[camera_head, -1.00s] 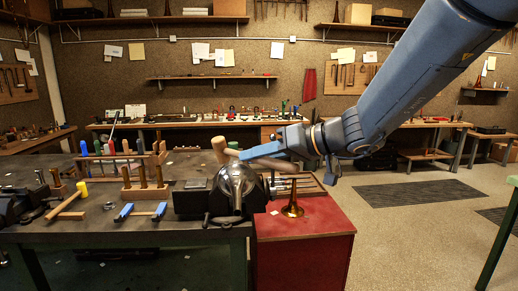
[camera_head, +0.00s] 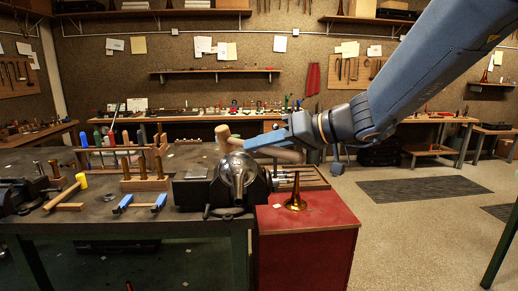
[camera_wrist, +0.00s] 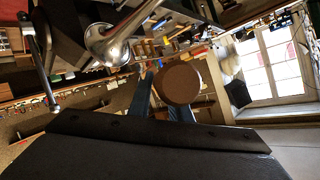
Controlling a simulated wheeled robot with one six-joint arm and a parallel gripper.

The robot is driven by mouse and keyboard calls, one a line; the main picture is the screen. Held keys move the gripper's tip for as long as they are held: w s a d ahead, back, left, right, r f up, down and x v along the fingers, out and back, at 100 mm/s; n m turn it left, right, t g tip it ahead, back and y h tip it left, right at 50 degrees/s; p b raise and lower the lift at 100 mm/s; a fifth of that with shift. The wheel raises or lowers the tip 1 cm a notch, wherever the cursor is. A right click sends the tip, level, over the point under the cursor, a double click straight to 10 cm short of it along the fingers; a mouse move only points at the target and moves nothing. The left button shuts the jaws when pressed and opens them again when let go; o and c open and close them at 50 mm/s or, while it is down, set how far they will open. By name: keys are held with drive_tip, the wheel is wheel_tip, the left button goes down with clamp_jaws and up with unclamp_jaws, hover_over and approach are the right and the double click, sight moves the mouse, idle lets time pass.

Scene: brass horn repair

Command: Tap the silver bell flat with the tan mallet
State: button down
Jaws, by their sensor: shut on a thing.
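The silver bell (camera_head: 238,171) sits over the vise on the dark bench, and it also shows in the wrist view (camera_wrist: 108,45) at the upper left. The tan mallet (camera_head: 222,133) is held by its handle, its head just above and left of the bell's top; I cannot tell whether they touch. In the wrist view the round tan end of the mallet (camera_wrist: 181,83) shows between the blue fingers. My gripper (camera_head: 268,143) is shut on the mallet, to the upper right of the bell.
A red cabinet (camera_head: 335,232) stands right of the bench with a small brass bell (camera_head: 295,198) on top. A yellow-headed mallet (camera_head: 80,182), a blue-ended tool (camera_head: 140,205) and wooden racks (camera_head: 146,183) lie to the left. Open floor is at right.

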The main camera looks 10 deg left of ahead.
drive_tip(key=shift+w+d+f+b, duration=0.15)
drive_tip(key=shift+w+f+b, duration=0.05)
drive_tip(key=shift+f+b, duration=0.6)
drive_tip(key=shift+w+d+f+b, duration=0.1)
drive_tip(key=shift+w+f+b, duration=0.1)
drive_tip(key=shift+f+b, duration=0.55)
drive_tip(key=shift+w+d+f+b, duration=0.2)
drive_tip(key=shift+f+b, duration=0.4)
drive_tip(key=shift+b, duration=1.7)
drive_tip(key=shift+f+b, duration=0.3)
drive_tip(key=shift+b, duration=2.15)
drive_tip(key=shift+r, duration=0.15)
